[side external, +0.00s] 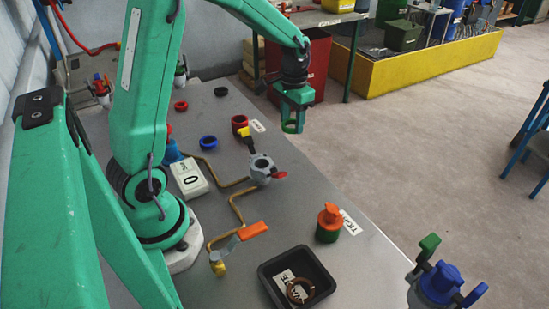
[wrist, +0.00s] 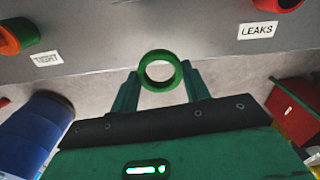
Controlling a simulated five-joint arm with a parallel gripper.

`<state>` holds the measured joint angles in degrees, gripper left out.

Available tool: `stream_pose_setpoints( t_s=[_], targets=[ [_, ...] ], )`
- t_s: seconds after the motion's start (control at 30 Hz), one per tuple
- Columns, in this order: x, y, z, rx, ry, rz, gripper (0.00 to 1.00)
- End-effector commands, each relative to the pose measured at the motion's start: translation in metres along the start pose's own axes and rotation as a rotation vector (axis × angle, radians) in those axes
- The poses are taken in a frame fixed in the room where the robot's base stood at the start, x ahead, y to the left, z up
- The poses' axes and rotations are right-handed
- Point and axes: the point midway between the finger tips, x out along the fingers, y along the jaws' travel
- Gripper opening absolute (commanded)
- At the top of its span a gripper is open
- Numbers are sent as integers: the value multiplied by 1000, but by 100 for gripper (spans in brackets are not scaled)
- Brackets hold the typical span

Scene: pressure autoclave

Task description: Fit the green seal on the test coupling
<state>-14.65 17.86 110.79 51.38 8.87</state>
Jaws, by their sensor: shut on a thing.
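The green seal (side external: 290,128) is a ring held at the tips of my gripper (side external: 293,118), above the far right edge of the bench. In the wrist view the seal (wrist: 147,78) sits between the two green fingers of my gripper (wrist: 161,80), its hole facing the camera. What looks like the test coupling (side external: 260,165) is a grey fitting with a red lever on the bench, nearer the side camera than my gripper. The seal is apart from it. I cannot make out the coupling in the wrist view.
A yellow-handled valve (side external: 247,132), red cup (side external: 239,121) and blue ring (side external: 208,142) stand near the coupling. A white gauge box (side external: 189,179), orange-handled valve (side external: 252,230), orange-and-green fitting (side external: 329,222) and black tray (side external: 268,272) with a brown ring occupy the bench. LEAKS (wrist: 257,31) and TIGHT (wrist: 47,59) labels show.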

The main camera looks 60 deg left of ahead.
Motion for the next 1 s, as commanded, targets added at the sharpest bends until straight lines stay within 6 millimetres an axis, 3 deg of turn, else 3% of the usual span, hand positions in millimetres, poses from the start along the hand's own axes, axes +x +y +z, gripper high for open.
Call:
stream_pose_setpoints(
  t_s=[0.57,0.77,1.0],
  targets=[
    [-2,1,4,0,2,0,25],
    [-8,5,23,0,2,0,25],
    [-18,13,61,1,3,0,25]
  ],
)
